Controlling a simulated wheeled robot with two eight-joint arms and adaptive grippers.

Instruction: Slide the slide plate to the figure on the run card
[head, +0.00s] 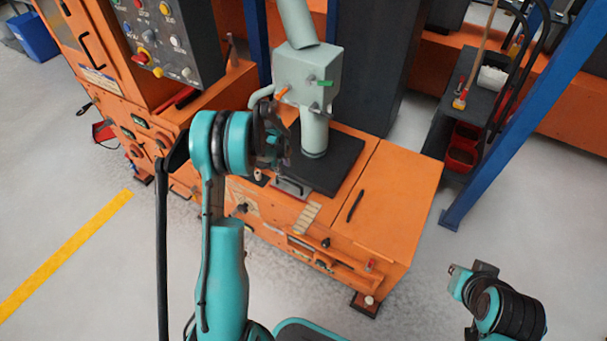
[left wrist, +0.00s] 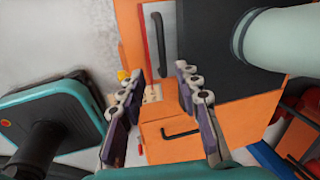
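The slide plate appears to be the flat grey plate (head: 289,186) with a dark handle, at the front edge of the black machine top (head: 335,168). In the left wrist view the grey plate (left wrist: 169,28) and its black handle (left wrist: 158,45) lie just beyond my fingertips. My left gripper (head: 277,150) is over the plate, and in the wrist view its fingers (left wrist: 160,75) are apart with nothing between them. A cream strip with marks (head: 307,217) lies beside the plate; its figures are unreadable. My right gripper (head: 470,282) is at lower right, its fingers unclear. I cannot identify a run card.
A green-grey pipe with a box (head: 308,75) rises from the black top, close to my left gripper. A control panel (head: 160,35) stands at left. A blue post (head: 510,110) and dark cart (head: 465,125) are at right. The floor in front is clear.

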